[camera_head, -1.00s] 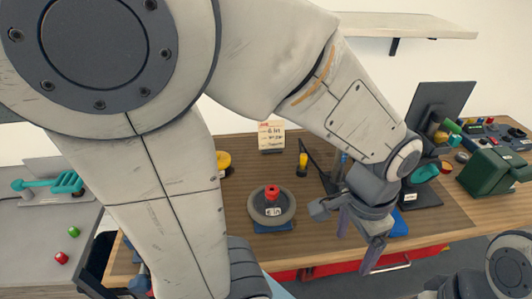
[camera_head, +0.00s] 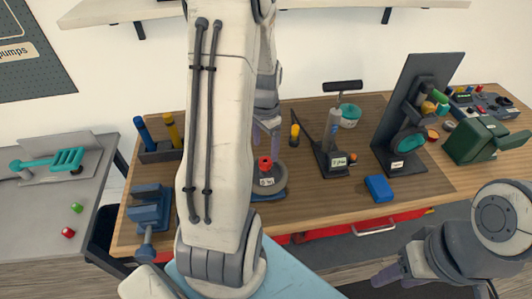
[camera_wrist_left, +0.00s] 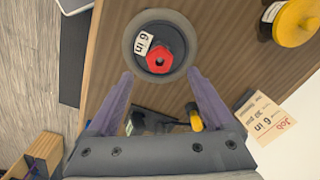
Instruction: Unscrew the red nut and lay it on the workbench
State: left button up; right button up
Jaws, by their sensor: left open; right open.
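The red nut (camera_head: 265,163) sits on top of a dark grey wheel (camera_head: 270,184) on the workbench (camera_head: 330,195). In the left wrist view the nut (camera_wrist_left: 159,60) is hexagonal with a hole in its middle, beside a "6 in" label on the wheel (camera_wrist_left: 178,25). My left gripper (camera_head: 266,138) is open and empty near the nut, partly hidden by my arm in the head view. In the left wrist view the nut lies between and just beyond its fingertips (camera_wrist_left: 160,75), with no contact visible. My right gripper (camera_head: 385,276) is open and empty, low in front of the bench.
A yellow-handled tool (camera_head: 295,134), a hand pump (camera_head: 332,150) and a blue block (camera_head: 379,188) stand right of the wheel. A blue vise (camera_head: 149,208) is at the left. A job card (camera_wrist_left: 266,117) and yellow round object (camera_wrist_left: 296,24) show in the wrist view. Bare wood lies right of the wheel.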

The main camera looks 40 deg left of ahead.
aim_at(266, 163)
pick_arm(q)
notch_tip(266, 163, down, 6)
jog(key=shift+r+p, duration=0.1)
jog(key=shift+p, duration=0.35)
jog(key=shift+c, duration=0.4)
grip_shut()
jog(key=n, duration=0.5)
jog(key=shift+p, duration=0.3)
jog(key=n, duration=0.6)
jog(key=shift+n, duration=0.3)
jog(key=n+p, duration=0.1)
jog(key=n, duration=0.3)
jog(key=shift+n, duration=0.3)
jog(key=n, duration=0.5)
jog(key=shift+n, duration=0.3)
jog(key=shift+d, duration=0.1)
